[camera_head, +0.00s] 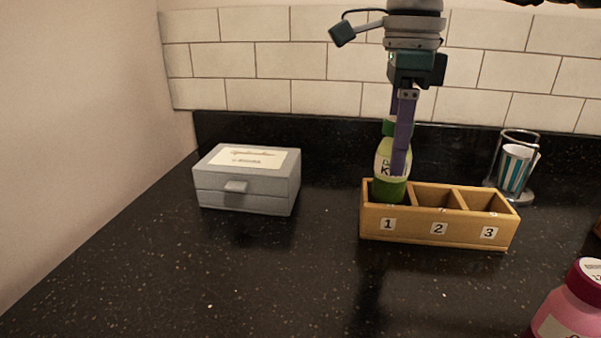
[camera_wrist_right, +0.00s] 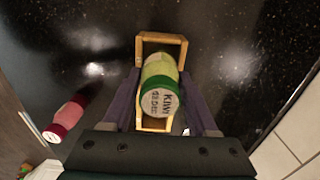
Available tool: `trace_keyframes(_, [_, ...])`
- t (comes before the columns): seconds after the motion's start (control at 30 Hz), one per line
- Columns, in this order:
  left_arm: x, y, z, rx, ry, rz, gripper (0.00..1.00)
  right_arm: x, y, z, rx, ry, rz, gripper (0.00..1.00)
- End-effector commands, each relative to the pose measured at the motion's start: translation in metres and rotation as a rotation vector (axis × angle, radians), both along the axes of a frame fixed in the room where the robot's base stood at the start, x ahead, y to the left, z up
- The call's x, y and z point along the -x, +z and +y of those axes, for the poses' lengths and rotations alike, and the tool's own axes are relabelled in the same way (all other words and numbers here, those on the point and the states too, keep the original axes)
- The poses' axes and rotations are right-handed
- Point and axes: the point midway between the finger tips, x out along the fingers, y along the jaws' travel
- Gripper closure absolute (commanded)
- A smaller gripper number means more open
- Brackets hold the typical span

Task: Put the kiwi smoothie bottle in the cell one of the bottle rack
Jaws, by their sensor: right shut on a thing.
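The kiwi smoothie bottle (camera_head: 391,166) is green with a pale label and stands upright, its base inside cell 1 of the wooden bottle rack (camera_head: 408,226). Whether it touches the cell floor is hidden. My right gripper (camera_head: 400,160) comes down from above and is shut on the bottle. In the right wrist view the bottle (camera_wrist_right: 160,88) shows its green cap with KIWI lettering, between the purple fingers. The rack (camera_wrist_right: 148,40) shows around and behind it. Cells 2 and 3 look empty. My left gripper is not in view.
A grey box with a drawer (camera_head: 245,180) stands to the left of the rack. A metal holder with a striped cup (camera_head: 516,168) is behind the rack on the right. A pink bottle (camera_head: 571,305) stands at the front right. The dark counter (camera_head: 230,270) is clear at front left.

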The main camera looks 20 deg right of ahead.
Motion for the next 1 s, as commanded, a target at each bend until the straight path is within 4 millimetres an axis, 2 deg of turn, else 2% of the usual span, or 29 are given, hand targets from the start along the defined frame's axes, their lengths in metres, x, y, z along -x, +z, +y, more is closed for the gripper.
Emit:
trace_keyframes(0.2, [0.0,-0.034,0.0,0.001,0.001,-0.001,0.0,-0.001,-0.035,-0.003,-0.001,-0.001,0.0,1.0])
trace_keyframes(0.27, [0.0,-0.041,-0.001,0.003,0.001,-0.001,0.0,-0.001,-0.042,-0.004,-0.001,0.0,-0.001,1.0])
trace_keyframes(0.53, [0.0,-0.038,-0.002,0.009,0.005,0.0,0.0,-0.002,-0.039,-0.004,0.0,0.001,0.0,1.0])
trace_keyframes(0.7, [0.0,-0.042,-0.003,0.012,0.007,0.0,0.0,-0.001,-0.044,-0.004,0.0,0.001,0.0,1.0])
trace_keyframes(0.73, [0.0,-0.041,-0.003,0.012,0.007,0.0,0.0,-0.001,-0.043,-0.004,-0.001,0.001,0.001,0.38])
trace_keyframes(0.97, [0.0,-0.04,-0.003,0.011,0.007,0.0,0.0,-0.001,-0.043,-0.004,-0.001,0.001,0.001,0.12])
trace_keyframes(1.0, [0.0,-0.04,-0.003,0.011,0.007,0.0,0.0,-0.001,-0.043,-0.004,-0.001,0.001,0.001,0.11])
